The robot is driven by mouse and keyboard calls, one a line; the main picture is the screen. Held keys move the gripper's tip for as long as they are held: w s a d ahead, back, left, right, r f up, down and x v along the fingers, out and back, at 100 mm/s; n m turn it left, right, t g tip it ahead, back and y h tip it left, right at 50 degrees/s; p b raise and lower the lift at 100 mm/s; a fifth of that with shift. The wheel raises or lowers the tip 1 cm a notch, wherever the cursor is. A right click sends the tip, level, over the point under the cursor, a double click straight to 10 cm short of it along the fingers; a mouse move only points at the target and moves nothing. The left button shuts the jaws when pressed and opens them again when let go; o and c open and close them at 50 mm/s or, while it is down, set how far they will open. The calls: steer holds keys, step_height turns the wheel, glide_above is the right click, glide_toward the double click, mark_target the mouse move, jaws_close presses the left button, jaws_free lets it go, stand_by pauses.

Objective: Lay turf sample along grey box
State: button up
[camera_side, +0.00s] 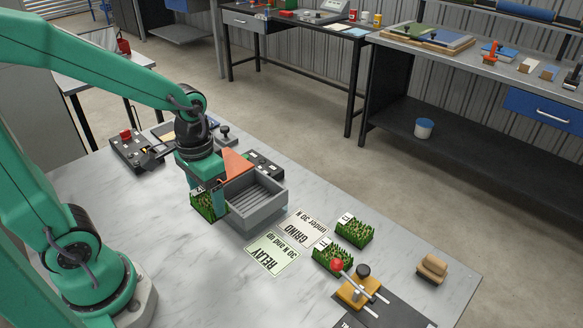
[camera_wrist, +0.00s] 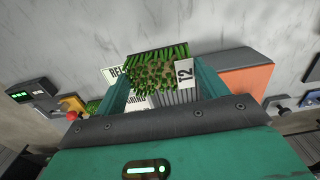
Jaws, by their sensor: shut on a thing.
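My gripper (camera_side: 208,186) points down at the left side of the grey box (camera_side: 262,213), shut on a green turf sample (camera_side: 202,207). In the wrist view the turf sample (camera_wrist: 155,68) sits between the two fingers (camera_wrist: 160,88), with a white tag reading T2. The turf is beside the box's left end, outside it, and low near the table. I cannot tell whether it touches the box or the table. The grey box is open on top with a ribbed floor, and looks empty. My gripper hides part of the turf and the box's near-left corner.
Two more tagged turf samples (camera_side: 355,231) (camera_side: 332,258) lie to the right. A RELAY card (camera_side: 272,253) and a GRIND card (camera_side: 300,228) lie before the box. An orange block (camera_side: 236,162) stands behind it. A red-knobbed lever device (camera_side: 358,290) and tan block (camera_side: 432,268) are front right.

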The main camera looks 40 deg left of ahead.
steer(key=shift+w, duration=0.15)
steer(key=w+r, duration=0.3)
steer(key=w, duration=0.4)
steer(key=w+r, duration=0.3)
steer(key=w, duration=0.5)
steer(key=shift+a+r, duration=0.25)
steer(key=shift+r, duration=0.05)
steer(key=shift+f, duration=0.1)
steer(key=s+a+f, duration=0.1)
steer(key=s+f, duration=0.2)
steer(key=f, duration=0.4)
steer(key=shift+s, duration=0.3)
steer(key=shift+f, duration=0.25)
steer(key=shift+f, duration=2.85)
steer(key=shift+f, duration=0.4)
